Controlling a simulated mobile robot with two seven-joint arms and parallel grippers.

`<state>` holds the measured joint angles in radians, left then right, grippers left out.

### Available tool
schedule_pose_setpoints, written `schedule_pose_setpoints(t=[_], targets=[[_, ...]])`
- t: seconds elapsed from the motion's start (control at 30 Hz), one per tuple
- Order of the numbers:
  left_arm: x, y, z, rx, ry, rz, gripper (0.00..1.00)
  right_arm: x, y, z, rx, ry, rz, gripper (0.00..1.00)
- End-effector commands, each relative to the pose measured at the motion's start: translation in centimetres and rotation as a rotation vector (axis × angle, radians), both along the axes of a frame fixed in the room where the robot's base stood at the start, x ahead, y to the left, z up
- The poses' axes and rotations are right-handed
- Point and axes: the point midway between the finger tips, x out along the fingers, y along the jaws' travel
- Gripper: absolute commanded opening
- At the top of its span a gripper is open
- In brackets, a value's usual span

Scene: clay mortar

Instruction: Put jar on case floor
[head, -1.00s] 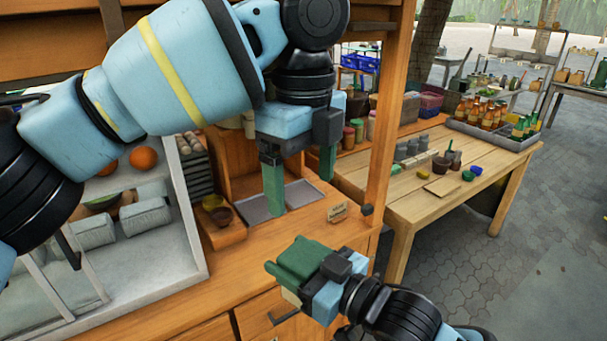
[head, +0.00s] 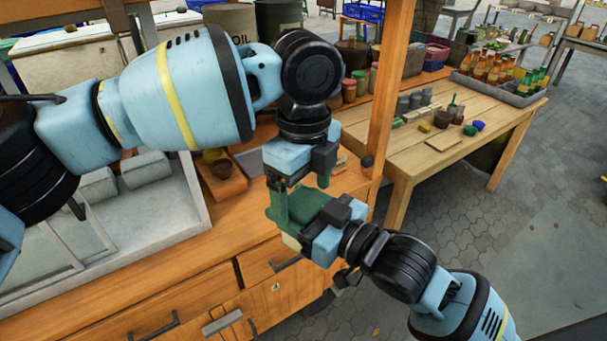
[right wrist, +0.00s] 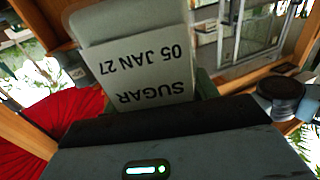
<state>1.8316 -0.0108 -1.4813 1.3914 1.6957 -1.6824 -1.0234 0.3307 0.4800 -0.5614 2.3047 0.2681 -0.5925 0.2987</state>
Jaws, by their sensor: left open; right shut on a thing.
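My right gripper (head: 298,212) is shut on a pale jar (head: 291,242); only a small part of the jar shows below the green fingers in the head view. In the right wrist view the jar (right wrist: 135,40) fills the upper middle, its label reading SUGAR 05 JAN 27 upside down. My left gripper (head: 302,188) is open, pointing down, and overlaps the right gripper in the picture; I cannot tell whether they touch. The grey-white case (head: 203,200) stands on the wooden counter at the left. Part of its floor (head: 130,225) shows, partly behind my left arm.
Rolled grey bundles (head: 145,169) lie inside the case. A small wooden tray with bowls (head: 222,178) sits right of it. A wooden post (head: 390,85) rises at the counter's right end. A table (head: 440,150) with bottles and cups stands beyond.

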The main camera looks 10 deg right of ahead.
Motion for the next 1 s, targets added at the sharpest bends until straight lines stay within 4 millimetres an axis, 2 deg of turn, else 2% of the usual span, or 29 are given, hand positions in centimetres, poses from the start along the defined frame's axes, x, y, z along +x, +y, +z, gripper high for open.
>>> schedule_pose_setpoints(t=[0.3,0.7,0.73,0.9,1.0], targets=[[-0.01,0.02,-0.16,0.001,-0.001,0.000,0.82,-0.01,-0.01,0.12,0.001,-0.003,0.000,0.28],[-0.01,0.02,-0.14,0.001,0.001,0.000,0.30,-0.01,-0.01,0.11,0.001,-0.003,0.000,0.28],[0.00,0.01,-0.09,0.000,0.000,0.000,0.28,-0.01,-0.01,0.11,0.001,-0.003,0.000,0.59],[0.00,0.01,-0.09,0.001,-0.001,0.000,0.28,0.00,0.00,0.09,0.001,-0.002,0.000,0.82],[-0.01,0.01,-0.09,0.000,0.000,0.000,0.28,0.00,0.00,0.07,0.001,-0.002,0.000,0.83]])
